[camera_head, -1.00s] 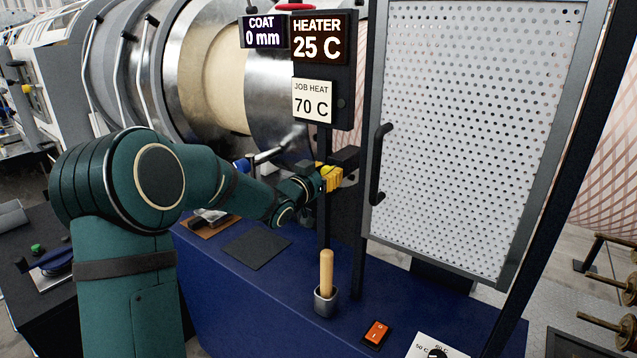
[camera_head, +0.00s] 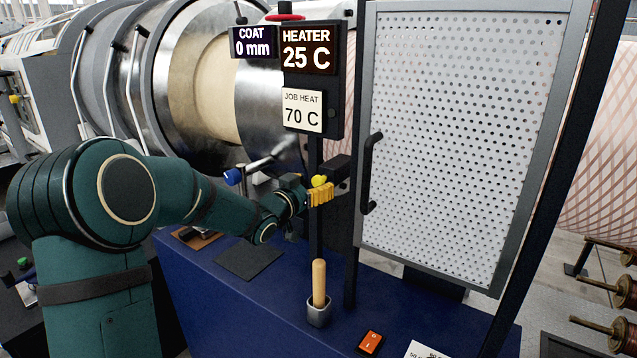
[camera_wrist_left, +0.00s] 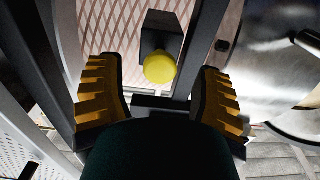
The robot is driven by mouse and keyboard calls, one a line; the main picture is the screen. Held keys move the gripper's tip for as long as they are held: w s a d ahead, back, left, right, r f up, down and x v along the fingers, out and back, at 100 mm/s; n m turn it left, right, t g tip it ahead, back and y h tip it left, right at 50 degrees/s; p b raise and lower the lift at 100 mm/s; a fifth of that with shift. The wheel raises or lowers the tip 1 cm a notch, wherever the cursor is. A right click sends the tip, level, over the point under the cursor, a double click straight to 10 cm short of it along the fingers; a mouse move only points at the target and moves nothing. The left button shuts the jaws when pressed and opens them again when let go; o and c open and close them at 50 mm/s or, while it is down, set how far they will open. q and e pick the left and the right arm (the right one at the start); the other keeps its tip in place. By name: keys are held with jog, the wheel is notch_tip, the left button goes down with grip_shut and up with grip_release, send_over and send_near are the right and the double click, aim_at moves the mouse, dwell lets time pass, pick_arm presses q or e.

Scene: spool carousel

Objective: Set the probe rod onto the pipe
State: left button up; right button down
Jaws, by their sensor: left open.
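The large round body with a cream band (camera_head: 205,95) between metal rings, at the upper left of the head view, may be the pipe. A silver rod with a blue end (camera_head: 234,176) slants in front of it; I cannot tell whether this is the probe rod. My left gripper (camera_head: 320,194), with yellow ribbed fingers, is at a yellow knob (camera_head: 320,181) on a black block. In the left wrist view the fingers are apart, and the yellow knob (camera_wrist_left: 160,68) shows between them. Contact cannot be told. My right gripper is not in view.
A perforated door (camera_head: 455,140) with a black handle (camera_head: 369,172) stands right of the gripper. On the blue bench (camera_head: 270,305) are a wooden-handled tool in a cup (camera_head: 319,314), an orange switch (camera_head: 370,342) and a dark mat (camera_head: 249,258). Display signs (camera_head: 308,50) hang above.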

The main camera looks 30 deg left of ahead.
pick_arm(q)
jog(key=s, duration=0.9)
jog(key=shift+s+a, duration=0.2)
jog(key=shift+a, duration=0.15)
